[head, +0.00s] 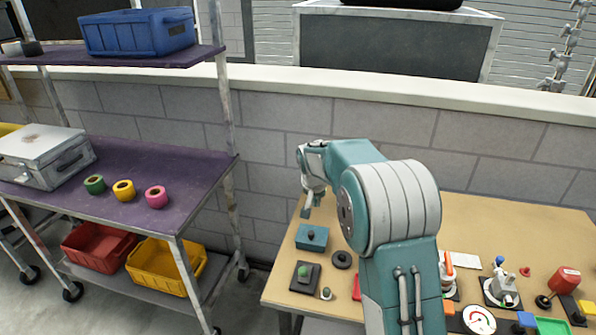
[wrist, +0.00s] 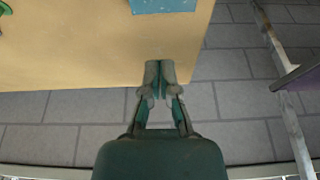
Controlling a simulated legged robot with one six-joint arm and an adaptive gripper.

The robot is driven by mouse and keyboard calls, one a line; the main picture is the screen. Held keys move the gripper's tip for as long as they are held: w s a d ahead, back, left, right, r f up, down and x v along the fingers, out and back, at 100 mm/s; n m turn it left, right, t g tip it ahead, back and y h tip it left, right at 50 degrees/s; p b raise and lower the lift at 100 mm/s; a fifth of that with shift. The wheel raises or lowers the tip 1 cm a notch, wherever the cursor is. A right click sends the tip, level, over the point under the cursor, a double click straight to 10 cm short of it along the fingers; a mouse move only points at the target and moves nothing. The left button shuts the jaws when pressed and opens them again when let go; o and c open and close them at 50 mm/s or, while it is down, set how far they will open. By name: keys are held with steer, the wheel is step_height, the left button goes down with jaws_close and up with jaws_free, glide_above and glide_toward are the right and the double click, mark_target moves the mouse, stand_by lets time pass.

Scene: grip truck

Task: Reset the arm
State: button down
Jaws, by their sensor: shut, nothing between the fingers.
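My arm reaches forward over the left part of the wooden table (head: 490,225) in the head view. My gripper (head: 306,212) points down near the table's far left corner, partly hidden behind my own arm. In the wrist view my gripper (wrist: 160,88) is shut, with its fingertips together and nothing between them. There its tips overlap the edge of the table (wrist: 90,50). A teal box (head: 312,238) sits on the table close to my gripper, and part of it shows at the top of the wrist view (wrist: 163,5).
A purple-shelved cart (head: 130,160) stands left, with several tape rolls, a metal case (head: 45,157) and bins. A brick wall (head: 290,115) runs behind the table. A black ring (head: 342,259), a gauge (head: 479,320) and several small devices lie on the table. Its far right is clear.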

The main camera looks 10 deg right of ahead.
steer(key=s+r+n+t, duration=0.1)
steer(key=s+r, duration=0.6)
steer(key=s, duration=0.3)
steer(key=s+r+n, duration=0.1)
steer(key=s+r, duration=0.7)
steer(key=s, duration=0.1)
steer(key=s+f+n+t+y, duration=0.1)
steer(key=s+n, duration=0.1)
steer(key=s, duration=1.8)
steer(key=shift+s+a+f, duration=0.15)
steer(key=shift+s+a, duration=0.05)
steer(key=shift+s, duration=0.2)
steer(key=shift+d, duration=0.15)
